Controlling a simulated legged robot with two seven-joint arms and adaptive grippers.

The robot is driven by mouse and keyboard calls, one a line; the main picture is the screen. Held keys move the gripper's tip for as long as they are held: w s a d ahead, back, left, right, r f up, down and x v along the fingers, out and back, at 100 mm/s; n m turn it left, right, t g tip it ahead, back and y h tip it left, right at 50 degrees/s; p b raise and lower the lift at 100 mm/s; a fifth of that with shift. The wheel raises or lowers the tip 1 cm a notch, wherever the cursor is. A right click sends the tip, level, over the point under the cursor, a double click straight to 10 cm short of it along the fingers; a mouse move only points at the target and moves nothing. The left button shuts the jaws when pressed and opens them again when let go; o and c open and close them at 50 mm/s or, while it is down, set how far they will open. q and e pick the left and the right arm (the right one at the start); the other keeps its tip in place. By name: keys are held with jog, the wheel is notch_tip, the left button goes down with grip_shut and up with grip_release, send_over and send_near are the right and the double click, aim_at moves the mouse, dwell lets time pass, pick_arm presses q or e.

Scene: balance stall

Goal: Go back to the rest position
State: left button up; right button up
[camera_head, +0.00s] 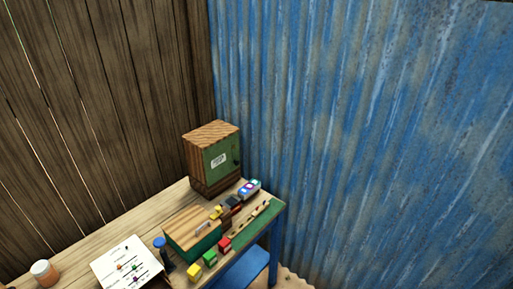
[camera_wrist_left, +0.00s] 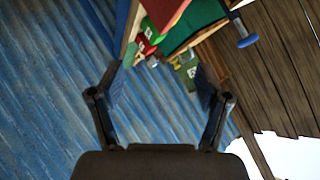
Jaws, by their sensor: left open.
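My left gripper (camera_wrist_left: 160,82) shows in the left wrist view with its two fingers spread wide and nothing between them. Beyond the fingertips, the stall table and its things appear tilted near the top of that view. Neither gripper shows in the head view, and my right gripper is in no view. The wooden table (camera_head: 88,240) stands at the lower left of the head view, in the corner of the stall.
On the table are a wooden cabinet with a green door (camera_head: 221,161), a green-sided box (camera_head: 190,241), yellow (camera_head: 194,271), green (camera_head: 210,258) and red (camera_head: 225,244) blocks, a paper sheet (camera_head: 115,262) and a jar (camera_head: 44,272). Corrugated blue wall (camera_head: 370,130) stands to the right.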

pick_arm(q)
jog(key=s+d+f+n+g+h, duration=0.1)
jog(key=s+f+n+g, duration=0.3)
jog(key=s, duration=0.4)
jog(key=s+f+n+g, duration=0.1)
jog(key=s+f+g, duration=0.3)
jog(key=s+f, duration=0.3)
jog(key=s+f+g+b, duration=0.2)
jog(key=s+f, duration=0.1)
jog(key=f, duration=2.4)
jog(key=s+a+f+b, duration=0.1)
jog(key=s+a+f, duration=0.2)
jog(key=s+f, duration=1.4)
jog(key=shift+s+g, duration=0.4)
jog(key=shift+s, duration=0.05)
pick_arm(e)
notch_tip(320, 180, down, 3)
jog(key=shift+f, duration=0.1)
pick_arm(q)
jog(key=shift+a+f, duration=0.1)
jog(key=shift+f, duration=0.05)
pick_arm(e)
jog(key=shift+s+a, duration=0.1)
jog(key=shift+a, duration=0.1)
